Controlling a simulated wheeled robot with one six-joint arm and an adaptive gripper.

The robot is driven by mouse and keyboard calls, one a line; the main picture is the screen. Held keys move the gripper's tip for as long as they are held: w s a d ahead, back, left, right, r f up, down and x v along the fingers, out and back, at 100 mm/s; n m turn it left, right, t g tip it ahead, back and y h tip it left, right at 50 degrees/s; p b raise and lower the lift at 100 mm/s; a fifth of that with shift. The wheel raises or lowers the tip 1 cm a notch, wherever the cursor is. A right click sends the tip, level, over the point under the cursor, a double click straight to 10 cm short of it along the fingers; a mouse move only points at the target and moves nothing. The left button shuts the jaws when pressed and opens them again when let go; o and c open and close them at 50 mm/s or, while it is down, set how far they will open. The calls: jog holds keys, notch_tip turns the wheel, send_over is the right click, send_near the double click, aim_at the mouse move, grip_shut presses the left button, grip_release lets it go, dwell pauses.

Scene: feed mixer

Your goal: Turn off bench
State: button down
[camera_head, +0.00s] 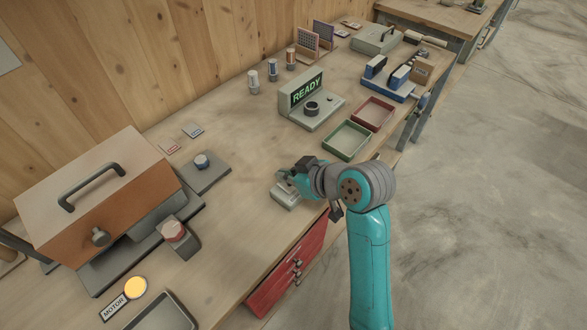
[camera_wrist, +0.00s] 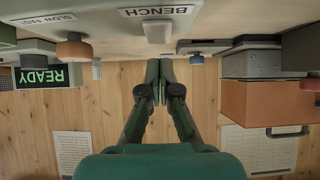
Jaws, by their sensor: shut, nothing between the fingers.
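The BENCH label (camera_wrist: 157,12) shows upside down at the top of the wrist view, with a pale block-like switch (camera_wrist: 158,32) beside it. Which way the switch is set I cannot tell. My gripper (camera_wrist: 160,72) is shut and empty, its fingertips just below the switch in the picture. A small gap seems to show between them. In the head view my gripper (camera_head: 282,174) is over a small pale grey box (camera_head: 285,198) near the bench's front edge. My wrist hides part of that box, and its label is not readable there.
A READY display (camera_head: 307,90) is lit green. A red tray (camera_head: 375,113) and a green tray (camera_head: 346,140) lie to the right. An orange-brown housing (camera_head: 105,195), red knob (camera_head: 173,230), blue knob (camera_head: 202,160) and lit yellow MOTOR lamp (camera_head: 135,287) stand left. An orange knob (camera_wrist: 73,48) is near SLOW/FAST.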

jog(key=shift+a+f, duration=0.1)
jog(key=shift+f, duration=0.7)
jog(key=shift+w, duration=0.1)
jog(key=shift+a+f, duration=0.1)
jog(key=shift+f, duration=0.3)
jog(key=shift+r, duration=0.1)
jog(key=shift+s+d, duration=0.5)
jog(key=shift+d, duration=0.2)
jog(key=v, duration=1.2)
jog(key=shift+r, duration=0.15)
jog(key=shift+w+a, duration=0.15)
